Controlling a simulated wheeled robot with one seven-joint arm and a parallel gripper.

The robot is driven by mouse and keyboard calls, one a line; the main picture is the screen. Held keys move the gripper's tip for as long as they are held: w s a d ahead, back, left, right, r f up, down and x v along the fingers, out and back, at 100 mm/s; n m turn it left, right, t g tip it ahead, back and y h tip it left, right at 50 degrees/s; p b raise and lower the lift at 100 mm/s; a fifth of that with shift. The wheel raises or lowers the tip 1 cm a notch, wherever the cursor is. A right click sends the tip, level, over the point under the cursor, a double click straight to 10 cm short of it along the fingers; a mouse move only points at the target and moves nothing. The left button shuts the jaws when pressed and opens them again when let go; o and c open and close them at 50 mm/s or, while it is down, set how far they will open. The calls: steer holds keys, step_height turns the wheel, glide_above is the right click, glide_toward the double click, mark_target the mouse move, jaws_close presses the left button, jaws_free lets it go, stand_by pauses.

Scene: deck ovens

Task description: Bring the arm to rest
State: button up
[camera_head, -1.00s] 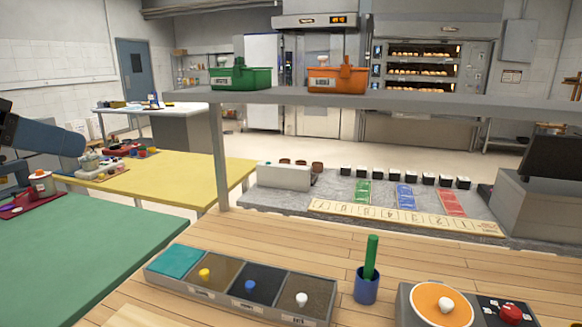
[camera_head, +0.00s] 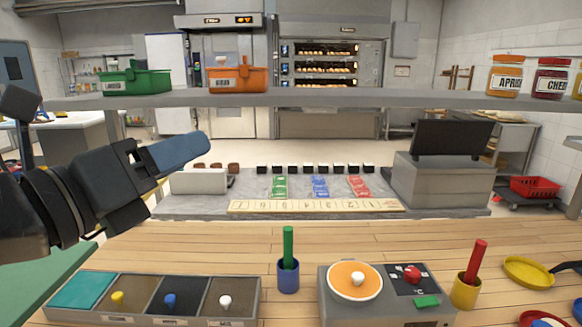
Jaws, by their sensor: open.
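My arm comes in from the left edge, and its dark end part with my blue-grey gripper (camera_head: 180,152) points right and slightly up. It hangs in the air in front of the grey counter at the back. I see it side-on, so the gap between the fingers is hard to make out. Nothing shows held in it. It is apart from the objects on the wooden worktop (camera_head: 230,245).
Below are a sectioned tray (camera_head: 150,320) with knobs, a blue cup (camera_head: 288,278) holding a green stick, a device with an orange disc (camera_head: 354,282), and a yellow cup (camera_head: 465,290). A grey shelf (camera_head: 330,98) crosses above, carrying bins and jars.

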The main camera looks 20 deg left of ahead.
steer(key=w+d+f+n+t+h, duration=0.1)
steer(key=w+d+n+t+h, duration=0.15)
steer(key=d, duration=0.65)
steer(key=w+d+f+n+t+h, duration=0.2)
steer(key=d+n+t, duration=0.1)
steer(key=d, duration=0.6)
steer(key=s+d+f+n+y, duration=0.5)
steer(key=d+f+n+y, duration=0.25)
steer(key=d+n, duration=0.35)
steer(key=s+d+f+n+y, duration=0.5)
steer(key=d+f+n+y, duration=0.25)
steer(key=d+n, duration=0.4)
steer(key=s+d+f+n+g+h, duration=0.1)
steer(key=s+f+n+g+h, duration=0.2)
steer(key=s, duration=0.6)
steer(key=s+d+f+g+h, duration=0.1)
steer(key=s+d+f+g, duration=0.2)
steer(key=s, duration=0.6)
steer(key=s+f+n+g+h, duration=0.25)
steer(key=s+f, duration=0.25)
steer(key=s, duration=0.4)
step_height(320, 180, down, 34)
steer(key=b, duration=3.4)
step_height(320, 180, up, 23)
steer(key=p, duration=2.2)
steer(key=shift+f+y+p, duration=0.15)
steer(key=shift+y+p, duration=0.2)
steer(key=shift+y, duration=0.05)
